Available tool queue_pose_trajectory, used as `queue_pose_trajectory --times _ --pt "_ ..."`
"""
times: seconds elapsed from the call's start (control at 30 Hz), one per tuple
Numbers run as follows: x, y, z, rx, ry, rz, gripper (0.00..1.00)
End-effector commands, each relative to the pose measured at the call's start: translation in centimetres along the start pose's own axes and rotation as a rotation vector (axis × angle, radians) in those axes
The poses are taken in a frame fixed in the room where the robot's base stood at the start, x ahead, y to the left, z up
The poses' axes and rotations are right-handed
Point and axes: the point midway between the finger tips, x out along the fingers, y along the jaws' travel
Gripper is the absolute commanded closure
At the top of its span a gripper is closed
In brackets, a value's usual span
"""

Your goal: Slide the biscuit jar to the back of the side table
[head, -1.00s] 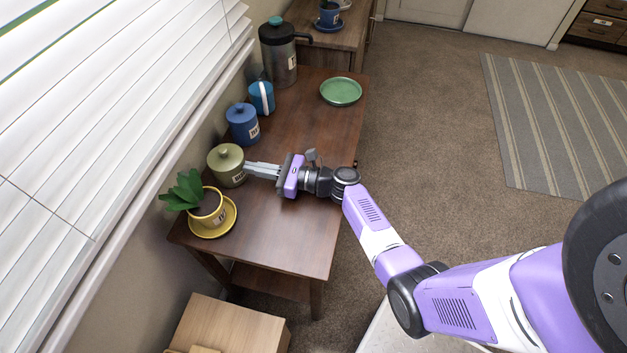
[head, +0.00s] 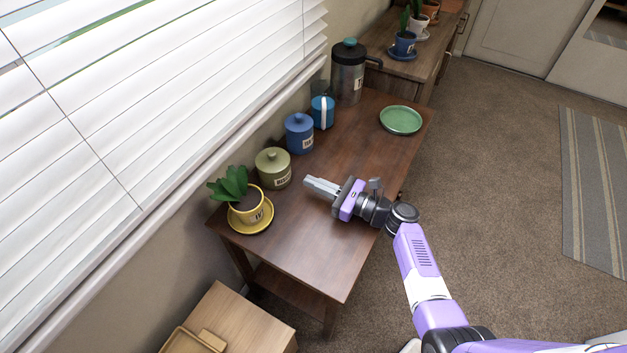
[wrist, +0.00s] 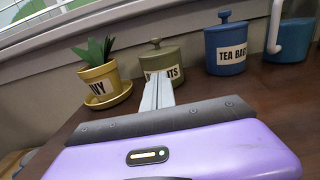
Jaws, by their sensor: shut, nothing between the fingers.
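The biscuit jar (head: 273,168) is olive green with a knobbed lid and a partly readable label. It stands upright at the back of the side table (head: 318,240), by the wall under the window. My gripper (head: 309,181) is shut and empty over the table, in front of the jar. In the head view a gap shows between fingertips and jar.
A potted plant on a yellow saucer (head: 262,226) stands left of the jar. A green plate (head: 400,120) lies near the far end. The table's front middle is clear.

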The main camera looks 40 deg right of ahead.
Motion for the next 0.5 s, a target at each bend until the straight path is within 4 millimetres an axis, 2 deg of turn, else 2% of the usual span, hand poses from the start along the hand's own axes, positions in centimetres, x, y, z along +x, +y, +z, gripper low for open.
queue_pose_trajectory --times 0.4,0.5 --pt "-6.6 0.1 -0.1 0.000 0.002 0.000 1.00" --pt "-7.7 0.1 0.0 0.000 0.001 0.001 1.00"
